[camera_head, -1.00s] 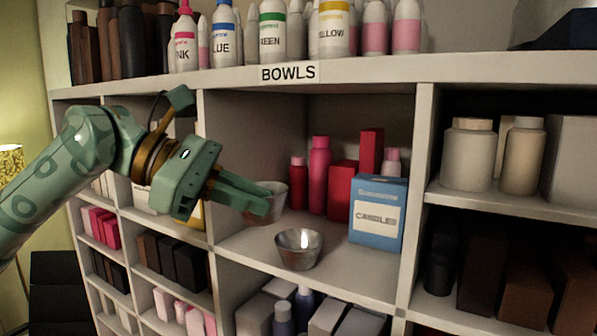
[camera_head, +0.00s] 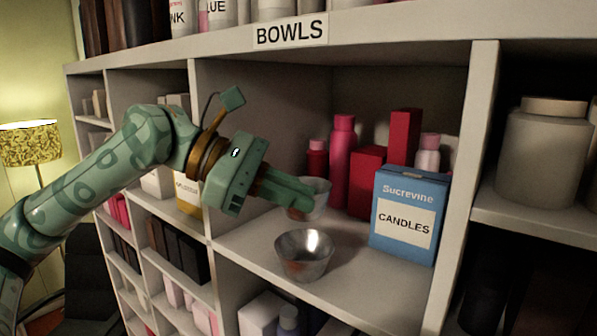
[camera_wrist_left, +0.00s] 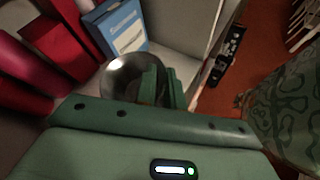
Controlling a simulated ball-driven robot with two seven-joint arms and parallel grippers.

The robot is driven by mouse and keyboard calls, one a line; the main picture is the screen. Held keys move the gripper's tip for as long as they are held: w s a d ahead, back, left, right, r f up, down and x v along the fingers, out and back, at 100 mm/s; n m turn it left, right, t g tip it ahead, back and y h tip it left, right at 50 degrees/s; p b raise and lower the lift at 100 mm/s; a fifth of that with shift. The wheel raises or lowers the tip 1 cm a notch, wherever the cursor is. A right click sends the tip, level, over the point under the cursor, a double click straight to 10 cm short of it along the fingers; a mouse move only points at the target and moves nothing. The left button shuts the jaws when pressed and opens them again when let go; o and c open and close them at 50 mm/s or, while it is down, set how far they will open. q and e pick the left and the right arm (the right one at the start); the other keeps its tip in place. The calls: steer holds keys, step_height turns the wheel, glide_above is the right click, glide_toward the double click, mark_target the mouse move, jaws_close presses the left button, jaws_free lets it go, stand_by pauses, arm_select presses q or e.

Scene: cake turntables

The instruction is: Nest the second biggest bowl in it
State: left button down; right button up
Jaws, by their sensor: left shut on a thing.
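A shiny metal bowl (camera_head: 304,258) stands upright and empty on the shelf board, near its front edge. A second metal bowl (camera_head: 318,203) is farther back, partly hidden by my left gripper (camera_head: 308,198). The left gripper is shut on the rim of this second bowl. In the wrist view a metal bowl (camera_wrist_left: 118,78), apparently the held one, is beside the left gripper's fingers (camera_wrist_left: 160,82). The held bowl is behind and above the front bowl in the head view, and the two are apart. Whether its base touches the shelf I cannot tell. My right gripper is not in view.
A blue candles box (camera_head: 408,216) stands right of the front bowl. Pink and red bottles and red boxes (camera_head: 367,182) line the back of the compartment. An upright divider (camera_head: 465,190) bounds it on the right. The board around the front bowl is clear.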

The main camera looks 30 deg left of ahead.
mark_target(299, 217)
arm_select(q)
steer(key=f, duration=0.2)
steer(key=w+f, duration=0.1)
steer(key=f, duration=0.2)
steer(key=shift+w, duration=0.1)
steer(key=shift+f, duration=0.3)
steer(key=shift+s+f, duration=0.35)
steer(key=shift+f, duration=0.05)
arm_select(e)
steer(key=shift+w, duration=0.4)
arm_select(q)
steer(key=c, duration=1.4)
jaws_free()
